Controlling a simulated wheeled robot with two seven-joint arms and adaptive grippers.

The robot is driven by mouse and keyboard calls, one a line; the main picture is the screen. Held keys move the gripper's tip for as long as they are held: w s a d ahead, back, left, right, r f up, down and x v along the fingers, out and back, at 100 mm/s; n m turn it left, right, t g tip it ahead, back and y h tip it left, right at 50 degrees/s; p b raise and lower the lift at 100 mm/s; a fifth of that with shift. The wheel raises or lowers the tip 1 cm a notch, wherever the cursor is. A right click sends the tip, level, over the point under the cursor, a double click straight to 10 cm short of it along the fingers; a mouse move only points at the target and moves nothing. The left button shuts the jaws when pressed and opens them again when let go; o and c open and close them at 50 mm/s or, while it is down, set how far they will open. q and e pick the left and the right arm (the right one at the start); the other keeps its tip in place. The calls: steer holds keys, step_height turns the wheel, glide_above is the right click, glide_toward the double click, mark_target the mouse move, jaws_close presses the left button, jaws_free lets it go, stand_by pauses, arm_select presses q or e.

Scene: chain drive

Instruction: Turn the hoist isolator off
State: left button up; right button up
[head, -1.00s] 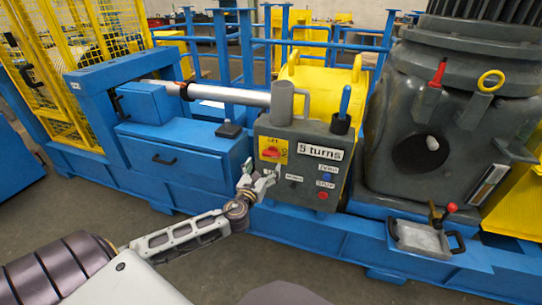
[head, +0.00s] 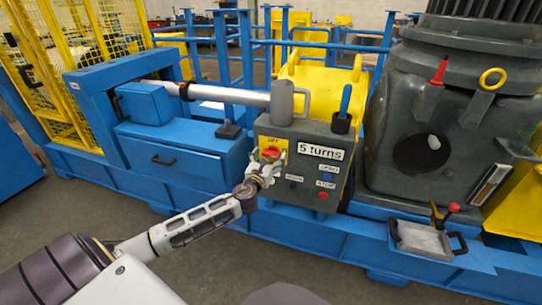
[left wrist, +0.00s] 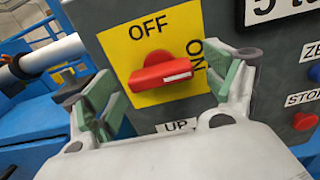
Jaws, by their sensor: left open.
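The hoist isolator is a red rotary knob (head: 270,153) on a yellow plate (left wrist: 143,32) on the front of a grey control box (head: 322,147). In the left wrist view the knob (left wrist: 166,72) lies roughly sideways, its white mark on the right half towards ON; OFF is printed above. My left gripper (head: 266,168) is open in front of the knob. In the left wrist view its green-padded fingers (left wrist: 168,78) stand on either side of the knob, with no clear contact. My right gripper is not in view.
The box carries a "5 turns" display (head: 321,151), a blue button (head: 327,177) and a red stop button (head: 323,196). A large grey machine (head: 425,125) is at right.

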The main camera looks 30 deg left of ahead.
arm_select(q)
steer(key=shift+x, duration=1.05)
steer(key=shift+c, duration=0.2)
steer(key=c, duration=1)
